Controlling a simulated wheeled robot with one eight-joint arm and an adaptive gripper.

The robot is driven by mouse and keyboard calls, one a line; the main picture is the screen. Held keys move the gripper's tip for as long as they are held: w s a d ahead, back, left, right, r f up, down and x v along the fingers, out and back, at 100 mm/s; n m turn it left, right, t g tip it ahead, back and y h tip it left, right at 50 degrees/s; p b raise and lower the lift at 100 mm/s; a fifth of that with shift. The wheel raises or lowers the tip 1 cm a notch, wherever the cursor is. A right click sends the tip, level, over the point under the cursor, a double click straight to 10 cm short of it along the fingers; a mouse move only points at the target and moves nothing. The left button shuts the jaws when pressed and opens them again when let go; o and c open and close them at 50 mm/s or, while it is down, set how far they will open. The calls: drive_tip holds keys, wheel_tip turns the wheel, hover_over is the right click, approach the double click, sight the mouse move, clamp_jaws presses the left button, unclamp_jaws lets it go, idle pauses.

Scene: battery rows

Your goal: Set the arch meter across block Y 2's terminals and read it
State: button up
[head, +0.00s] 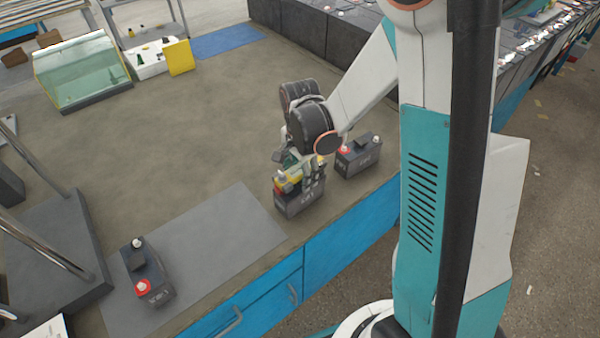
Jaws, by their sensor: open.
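My gripper (297,168) is low over the middle battery block (298,203), close to the table's front edge. A yellow piece (290,184), apparently the arch meter, sits at the top of this block, right under my gripper. My fingers partly hide it, and I cannot tell whether its feet touch both terminals. My gripper is open around or just above the yellow piece. The block's label is too small to read surely. A second block (358,155) with a red terminal stands to the right, and a third (147,272) stands at the front left.
A grey mat (215,240) lies along the front edge. A glass-topped case (82,68), a white tray (150,60) with a yellow card (180,57) and a blue mat (225,40) are at the back. A grey stand with metal rails (55,245) is at left. The table's middle is clear.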

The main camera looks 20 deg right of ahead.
idle(0.3)
clamp_jaws()
idle(0.3)
